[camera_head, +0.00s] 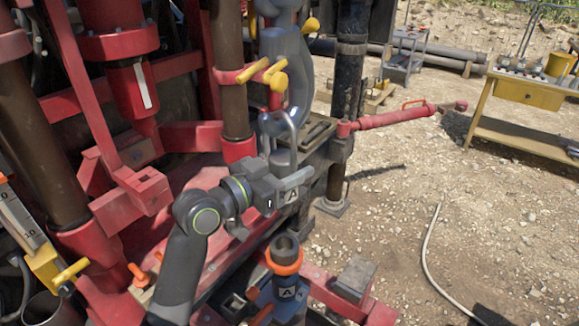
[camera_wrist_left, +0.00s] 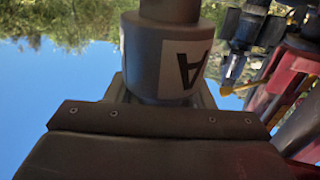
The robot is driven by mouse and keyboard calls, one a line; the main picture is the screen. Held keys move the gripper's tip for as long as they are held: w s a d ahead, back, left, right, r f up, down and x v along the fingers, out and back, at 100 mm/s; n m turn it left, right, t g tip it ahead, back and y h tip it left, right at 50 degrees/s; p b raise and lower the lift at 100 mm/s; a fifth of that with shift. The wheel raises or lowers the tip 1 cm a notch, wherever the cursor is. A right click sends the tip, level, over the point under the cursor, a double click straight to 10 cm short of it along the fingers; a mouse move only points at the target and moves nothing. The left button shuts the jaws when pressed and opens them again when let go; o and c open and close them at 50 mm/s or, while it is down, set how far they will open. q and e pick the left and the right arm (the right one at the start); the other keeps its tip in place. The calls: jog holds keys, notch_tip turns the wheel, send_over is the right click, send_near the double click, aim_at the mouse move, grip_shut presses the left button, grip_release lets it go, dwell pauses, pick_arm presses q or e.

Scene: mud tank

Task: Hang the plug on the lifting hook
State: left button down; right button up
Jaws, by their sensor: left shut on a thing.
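The plug (camera_head: 283,160) is a grey cylinder with a white "A" label and a metal loop (camera_head: 279,114) on top. My left gripper (camera_head: 285,188) is shut on its body and holds it about upright. In the left wrist view the plug (camera_wrist_left: 165,55) shows close up, its label upside down, against the jaw. The lifting hook (camera_head: 288,47) is a big grey body with yellow handles, hanging above the plug. The loop's top overlaps the hook's lower part in the head view; I cannot tell whether it is around the hook or in front of it. My right gripper is not in view.
Below the gripper stands a dark tube with an orange collar (camera_head: 284,254) and an "A" label. Red rig beams and a brown column (camera_head: 229,70) are close on the left. A red bar (camera_head: 395,117) extends right. Gravel at right is mostly open, with a yellow workbench (camera_head: 525,92) behind.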

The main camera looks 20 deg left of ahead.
pick_arm(q)
jog(key=shift+r, duration=0.2)
jog(key=c, duration=0.6)
grip_release()
jog(key=shift+s, duration=0.15)
jog(key=shift+f, duration=0.3)
jog(key=shift+s+a, duration=0.35)
jog(key=shift+r+p+v, duration=0.1)
jog(key=shift+p+v, duration=0.25)
jog(key=shift+v, duration=3.75)
jog(key=shift+r+p+v, duration=0.15)
jog(key=shift+p+v, duration=0.2)
jog(key=shift+v, duration=3.75)
jog(key=shift+d, duration=0.1)
